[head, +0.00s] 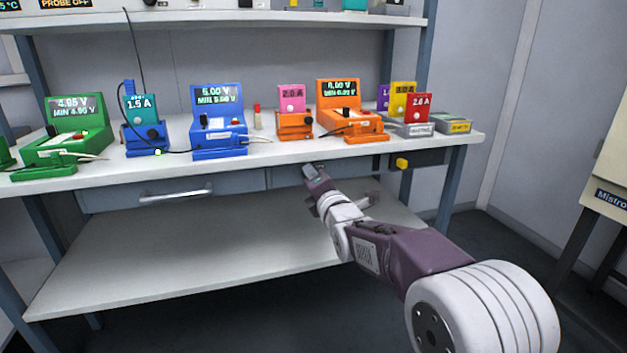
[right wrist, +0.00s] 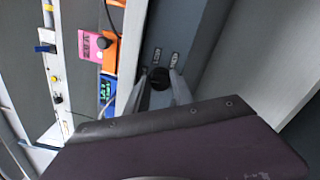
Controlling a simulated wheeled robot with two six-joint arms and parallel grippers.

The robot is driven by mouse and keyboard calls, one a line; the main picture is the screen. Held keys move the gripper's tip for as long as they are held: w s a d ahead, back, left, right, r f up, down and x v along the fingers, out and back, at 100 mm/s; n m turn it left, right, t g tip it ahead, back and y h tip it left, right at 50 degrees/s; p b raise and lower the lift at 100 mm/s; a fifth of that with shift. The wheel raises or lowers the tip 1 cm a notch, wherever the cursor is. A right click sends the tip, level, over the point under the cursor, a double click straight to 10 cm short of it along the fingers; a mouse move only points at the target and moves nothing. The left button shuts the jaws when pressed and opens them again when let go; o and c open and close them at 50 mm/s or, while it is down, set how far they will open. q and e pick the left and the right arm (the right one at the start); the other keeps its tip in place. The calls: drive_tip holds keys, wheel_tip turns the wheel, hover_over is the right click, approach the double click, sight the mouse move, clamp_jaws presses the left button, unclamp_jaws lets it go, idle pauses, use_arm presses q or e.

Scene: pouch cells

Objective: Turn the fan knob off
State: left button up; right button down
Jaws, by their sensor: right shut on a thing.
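A dark round knob (right wrist: 159,79) sits on the grey front panel under the bench top, in the right wrist view. Small printed labels (right wrist: 165,55) lie beside it, too small to read surely. My right gripper (right wrist: 160,86) has a finger on each side of the knob and is shut on it. In the head view my right gripper (head: 315,176) is at the bench's front panel, and the knob is hidden there. Which way the knob points is not clear. My left gripper is not in view.
A white bench top (head: 250,160) with green, blue and orange testers stands above the gripper. A drawer with a handle (head: 175,195) is to the left. A yellow knob (head: 401,163) on a dark box is to the right. A lower shelf (head: 200,250) is empty.

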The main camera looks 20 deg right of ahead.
drive_tip(key=shift+f, duration=0.1)
idle(0.3)
drive_tip(key=c, duration=1.3)
unclamp_jaws()
drive_tip(key=shift+o, duration=1.1)
drive_tip(key=shift+r, duration=0.2)
